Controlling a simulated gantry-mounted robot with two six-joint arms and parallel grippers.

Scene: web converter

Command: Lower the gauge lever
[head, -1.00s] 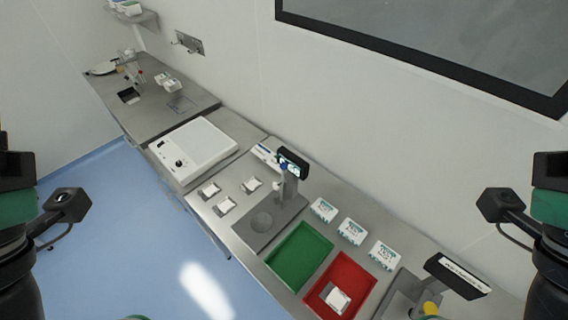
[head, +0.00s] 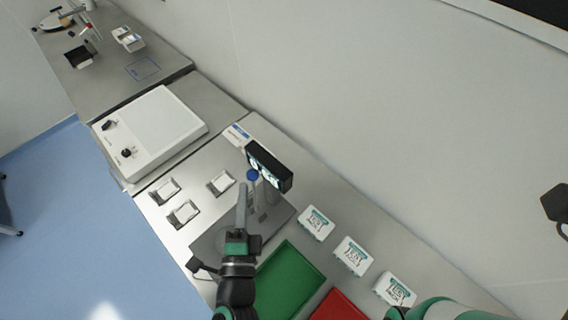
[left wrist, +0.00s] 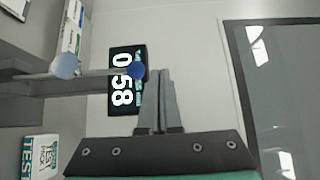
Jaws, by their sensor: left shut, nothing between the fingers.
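The gauge is a grey stand with a black digital display (head: 269,167) and a blue ball knob (head: 252,174) on its lever. My left gripper (head: 243,188) is shut and empty, with its fingertips close to the knob. I cannot tell whether the fingers touch the knob. The gripper and arm hide part of the gauge base (head: 213,240) in the head view. My right gripper is not in view.
A green tray (head: 285,280) and a red tray (head: 340,306) lie at the front. Several white test packs (head: 316,223) stand along the wall side. Small white pieces (head: 184,213) lie left of the gauge. A white machine (head: 150,132) stands further left.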

